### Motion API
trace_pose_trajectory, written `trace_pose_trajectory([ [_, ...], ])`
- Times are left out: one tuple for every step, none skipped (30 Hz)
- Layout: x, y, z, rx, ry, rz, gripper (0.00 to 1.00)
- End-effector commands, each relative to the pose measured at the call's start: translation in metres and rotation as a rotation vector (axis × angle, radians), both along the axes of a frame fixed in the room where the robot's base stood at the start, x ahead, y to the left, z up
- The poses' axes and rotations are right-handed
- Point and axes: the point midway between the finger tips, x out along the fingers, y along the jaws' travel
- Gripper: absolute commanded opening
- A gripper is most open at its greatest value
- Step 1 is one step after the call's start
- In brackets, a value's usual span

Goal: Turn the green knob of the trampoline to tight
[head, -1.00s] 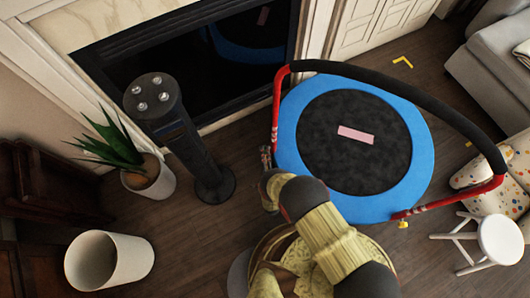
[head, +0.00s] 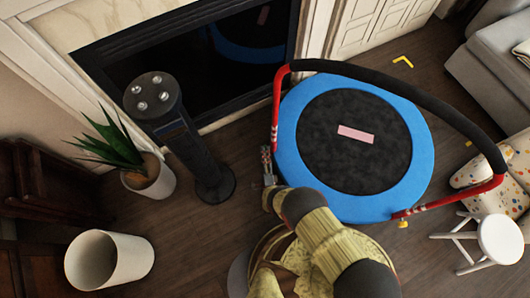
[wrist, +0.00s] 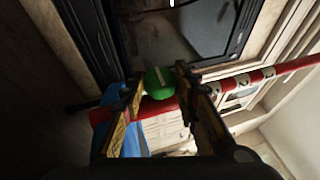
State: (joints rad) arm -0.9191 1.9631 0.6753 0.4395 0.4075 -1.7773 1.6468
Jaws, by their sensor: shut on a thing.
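The trampoline (head: 288,135) has a blue rim, a black mat and a red handle frame with a black padded bar. The green knob (wrist: 159,83) shows in the wrist view on the red tube (wrist: 240,81), with a pale mark on its face. My gripper (wrist: 161,88) has one finger on each side of the knob and is shut on it. In the head view my gripper (head: 267,168) is at the trampoline's left edge, by the lower end of the red tube. The knob cannot be made out there.
A dark tower heater (head: 185,140) stands left of my gripper. A potted plant (head: 150,178) and a white bin (head: 108,262) are farther left. A yellow knob (head: 403,223) is on the frame's right leg. A white stool (head: 498,240) stands at the right.

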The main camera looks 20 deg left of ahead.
Motion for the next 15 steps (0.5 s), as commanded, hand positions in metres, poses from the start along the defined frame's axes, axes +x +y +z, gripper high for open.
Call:
trace_pose_trajectory([
  [0.0034, 0.0016, 0.0027, 0.006, -0.003, -0.004, 0.05],
  [0.0034, 0.0016, 0.0027, 0.006, -0.003, -0.004, 0.05],
  [0.0034, 0.0016, 0.0027, 0.005, -0.003, -0.004, 0.05],
  [0.0033, 0.0016, 0.0028, 0.005, -0.003, -0.004, 0.05],
  [0.0033, 0.0016, 0.0028, 0.005, -0.003, -0.004, 0.05],
  [0.0033, 0.0016, 0.0028, 0.005, -0.003, -0.004, 0.05],
  [0.0033, 0.0016, 0.0028, 0.005, -0.003, -0.004, 0.31],
  [0.0033, 0.0016, 0.0028, 0.005, -0.003, -0.004, 0.33],
  [0.0031, 0.0015, 0.0026, 0.005, -0.002, -0.004, 0.35],
  [0.0029, 0.0014, 0.0025, 0.005, -0.003, -0.003, 0.37],
  [0.0026, 0.0013, 0.0022, 0.005, -0.003, -0.003, 0.39],
  [0.0022, 0.0011, 0.002, 0.003, -0.002, -0.003, 0.41],
  [0.002, 0.001, 0.0017, 0.003, -0.001, -0.003, 0.43],
  [0.0019, 0.0009, 0.0016, 0.003, -0.002, -0.002, 0.44],
  [0.0016, 0.0008, 0.0014, 0.003, -0.002, -0.002, 0.47],
])
